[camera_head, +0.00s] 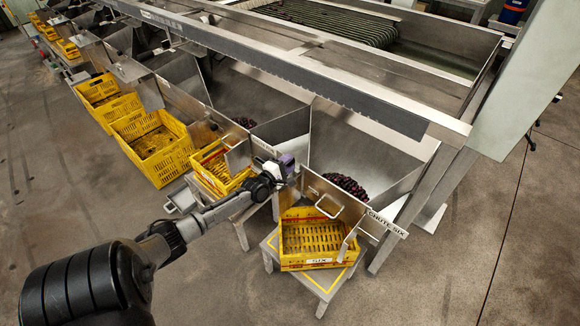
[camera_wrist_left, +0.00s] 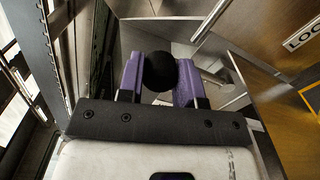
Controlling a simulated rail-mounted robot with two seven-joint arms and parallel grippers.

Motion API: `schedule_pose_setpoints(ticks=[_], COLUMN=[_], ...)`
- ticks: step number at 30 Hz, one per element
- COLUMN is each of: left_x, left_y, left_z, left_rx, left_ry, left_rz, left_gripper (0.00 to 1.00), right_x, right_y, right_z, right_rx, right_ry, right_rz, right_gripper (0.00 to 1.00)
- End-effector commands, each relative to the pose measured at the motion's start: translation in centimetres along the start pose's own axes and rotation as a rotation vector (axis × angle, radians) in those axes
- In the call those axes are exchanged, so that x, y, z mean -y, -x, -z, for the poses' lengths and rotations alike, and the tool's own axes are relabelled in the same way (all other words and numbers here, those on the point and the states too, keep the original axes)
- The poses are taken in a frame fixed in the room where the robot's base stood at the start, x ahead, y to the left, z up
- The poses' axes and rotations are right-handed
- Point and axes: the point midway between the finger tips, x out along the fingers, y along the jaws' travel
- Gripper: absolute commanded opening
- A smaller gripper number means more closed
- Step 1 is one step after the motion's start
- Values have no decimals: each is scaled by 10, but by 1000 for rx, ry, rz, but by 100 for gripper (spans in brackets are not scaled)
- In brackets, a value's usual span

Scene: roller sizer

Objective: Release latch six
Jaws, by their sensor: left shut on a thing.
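My left gripper (camera_head: 287,163) is at the left side of chute six, at the upper left of its metal gate (camera_head: 318,190). In the left wrist view its two purple fingers are shut on a round black knob (camera_wrist_left: 160,71), which I take to be the knob of latch six. The latch's other parts are mostly hidden behind the fingers. The gate has a bent handle and stands in front of dark round produce (camera_head: 345,185) in the chute. My right gripper is not in view.
A yellow crate (camera_head: 306,264) labelled SIX sits on a metal stand (camera_head: 335,285) below the gate. Another yellow crate (camera_head: 218,172) is beside my left forearm. A sign (camera_wrist_left: 305,38) starting "LOC" is at the right of the wrist view. The floor at right is clear.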

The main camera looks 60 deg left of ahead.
Motion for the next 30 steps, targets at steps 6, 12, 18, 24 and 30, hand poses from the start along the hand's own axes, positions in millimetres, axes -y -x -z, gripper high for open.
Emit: schedule_pose_setpoints(ticks=[6, 12, 18, 24, 30], left_x=[-2, -2, -2, -1, -1], left_y=[0, 0, 0, 0, 0], left_z=[2, 2, 2, 2, 2], left_rx=[1, 0, 0, 0, 0], left_ry=[20, 23, 24, 21, 20], left_rz=[-3, -3, -3, -1, 0], left_gripper=[0, 0, 38, 57, 58], right_x=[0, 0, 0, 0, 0], right_y=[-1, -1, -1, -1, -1], right_z=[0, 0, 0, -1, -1], right_rx=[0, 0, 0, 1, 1], right_ry=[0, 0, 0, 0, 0], right_rz=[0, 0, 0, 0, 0], right_gripper=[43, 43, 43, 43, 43])
